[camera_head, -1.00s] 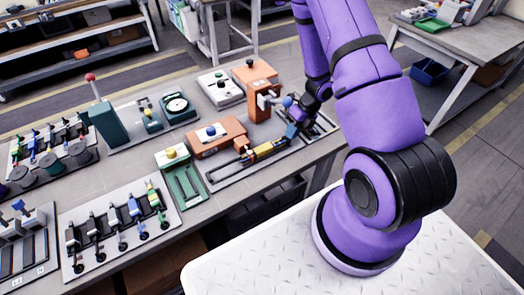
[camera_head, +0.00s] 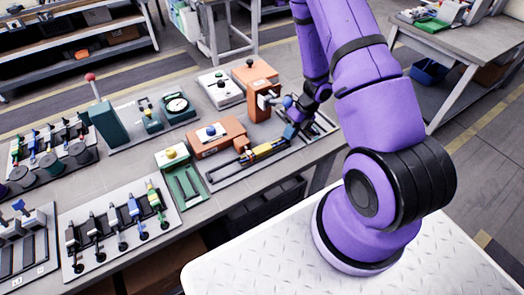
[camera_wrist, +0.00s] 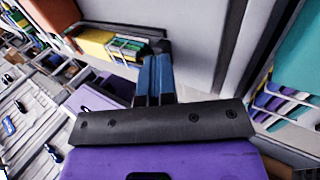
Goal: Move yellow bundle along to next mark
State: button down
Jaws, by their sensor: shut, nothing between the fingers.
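The yellow bundle (camera_head: 265,150) lies in a long, narrow grey track on the workbench, with dark bands across it. In the wrist view the yellow bundle (camera_wrist: 92,42) shows at upper left, with green and dark parts beside it. My gripper (camera_head: 290,133) is low at the bundle's right end in the head view. In the wrist view my gripper (camera_wrist: 157,58) has its blue fingers shut together, with nothing seen between them. The fingertips are close to the bundle's end; I cannot tell whether they touch it. I cannot make out any marks along the track.
A tall orange stand (camera_head: 256,78) is behind my gripper. A green fixture with a yellow knob (camera_head: 180,178) is to the left. The workbench's front edge runs close by the track.

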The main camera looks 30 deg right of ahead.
jog(key=shift+d, duration=0.25)
jog(key=shift+r, duration=0.2)
notch_tip(320, 180, up, 7)
jog(key=shift+f, duration=0.15)
dwell(0.3)
jog(key=shift+d, duration=0.25)
